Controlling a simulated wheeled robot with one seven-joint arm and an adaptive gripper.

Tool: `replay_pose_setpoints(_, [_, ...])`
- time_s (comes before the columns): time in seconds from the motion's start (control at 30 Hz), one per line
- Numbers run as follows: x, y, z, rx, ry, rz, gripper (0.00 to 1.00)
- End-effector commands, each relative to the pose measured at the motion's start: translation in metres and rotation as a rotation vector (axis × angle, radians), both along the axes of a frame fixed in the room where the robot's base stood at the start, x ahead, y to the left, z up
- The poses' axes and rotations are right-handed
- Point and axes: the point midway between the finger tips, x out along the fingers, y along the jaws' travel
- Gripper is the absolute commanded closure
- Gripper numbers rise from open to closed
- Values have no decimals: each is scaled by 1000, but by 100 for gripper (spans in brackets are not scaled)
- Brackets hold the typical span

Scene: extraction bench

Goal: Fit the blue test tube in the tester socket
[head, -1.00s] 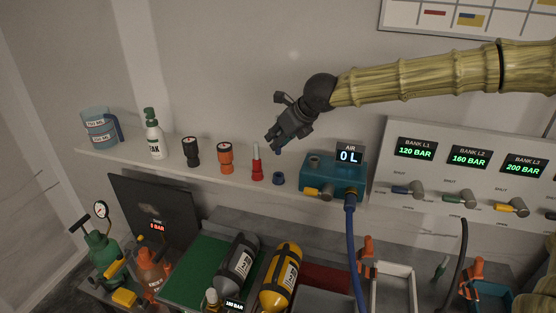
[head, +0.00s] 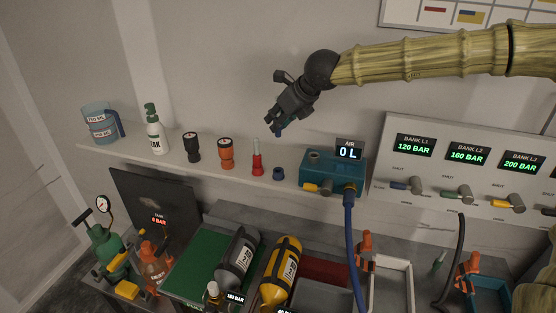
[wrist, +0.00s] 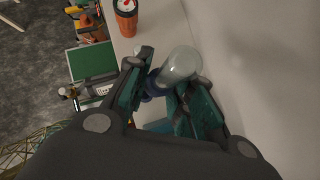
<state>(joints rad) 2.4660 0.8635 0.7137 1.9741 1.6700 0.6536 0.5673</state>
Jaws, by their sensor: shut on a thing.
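My gripper (head: 273,127) is above the wall shelf and shut on the blue test tube. In the wrist view, the tube (wrist: 181,65) shows as a clear, rounded glass body with a blue part (wrist: 153,84) between the fingers. In the head view only a small blue bit shows at the fingertips. The teal tester (head: 335,182) stands on the shelf, right of and below my gripper, with a display (head: 348,151) reading AIR 0 L. A round socket (head: 314,156) shows on its top left. The tube is apart from the tester.
A blue hose (head: 351,235) hangs from the tester.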

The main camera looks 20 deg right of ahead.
Motion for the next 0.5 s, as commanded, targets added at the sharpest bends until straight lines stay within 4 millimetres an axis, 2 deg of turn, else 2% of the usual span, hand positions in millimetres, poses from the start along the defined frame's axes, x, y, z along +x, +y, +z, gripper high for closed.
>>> replay_pose_setpoints(0.17, [-2,-5,0,1,-1,-1,100])
replay_pose_setpoints(0.5, [-14,-27,0,0,-1,4,100])
